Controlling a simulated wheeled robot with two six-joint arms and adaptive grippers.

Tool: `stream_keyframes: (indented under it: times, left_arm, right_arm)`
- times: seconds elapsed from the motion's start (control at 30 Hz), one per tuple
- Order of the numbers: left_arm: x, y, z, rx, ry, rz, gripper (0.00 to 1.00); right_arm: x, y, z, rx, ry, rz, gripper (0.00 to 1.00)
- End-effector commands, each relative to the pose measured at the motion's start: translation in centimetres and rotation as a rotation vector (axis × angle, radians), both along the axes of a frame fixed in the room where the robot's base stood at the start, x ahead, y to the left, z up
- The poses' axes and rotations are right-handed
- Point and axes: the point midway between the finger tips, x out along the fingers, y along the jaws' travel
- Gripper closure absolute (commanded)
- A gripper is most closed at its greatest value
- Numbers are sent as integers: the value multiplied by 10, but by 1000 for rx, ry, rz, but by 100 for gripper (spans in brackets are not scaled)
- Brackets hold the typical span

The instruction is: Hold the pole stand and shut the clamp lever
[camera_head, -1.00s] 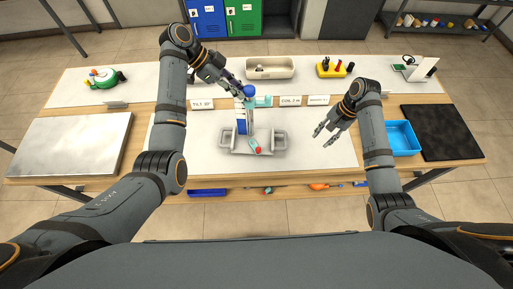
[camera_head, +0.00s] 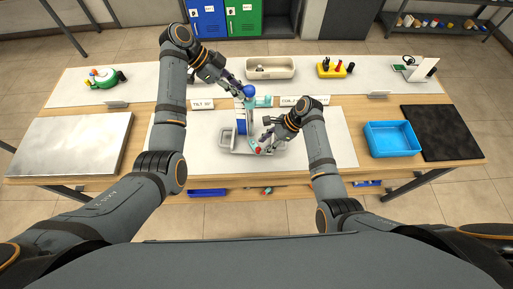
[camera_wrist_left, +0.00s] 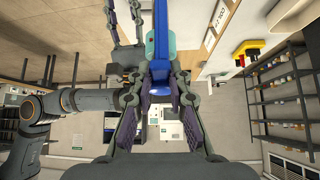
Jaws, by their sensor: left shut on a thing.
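The pole stand (camera_head: 241,125) stands upright on the white mat, with a blue and white column, a blue top and a pale grey base. My left gripper (camera_head: 239,92) is shut on its blue upper part, which also shows between the fingers in the left wrist view (camera_wrist_left: 172,85). My right gripper (camera_head: 267,136) is just right of and above the lever. Its fingers are small and overlap the stand, so their opening and any contact are unclear.
A blue tray (camera_head: 392,139) and a black mat (camera_head: 441,132) lie at the right. A metal plate (camera_head: 70,144) lies at the left. A beige bin (camera_head: 270,68) and a yellow tool block (camera_head: 335,69) stand behind. The mat right of my right forearm is bare.

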Motion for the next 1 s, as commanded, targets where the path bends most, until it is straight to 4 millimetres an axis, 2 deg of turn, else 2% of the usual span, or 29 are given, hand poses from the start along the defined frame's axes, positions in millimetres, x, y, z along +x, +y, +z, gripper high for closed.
stream_keyframes:
  times: [0.23,0.63,0.9,1.0]
  left_arm:
    - [0,0,0,0,0,0,100]
    - [0,0,0,-1,0,0,100]
    - [0,0,1,-1,-1,0,100]
    - [0,0,0,0,-1,0,100]
  right_arm:
    - [-1,15,-21,0,0,0,63]
    - [-1,17,-25,-1,-1,9,63]
    - [6,20,-23,0,1,465,63]
    - [6,20,-23,0,0,570,63]
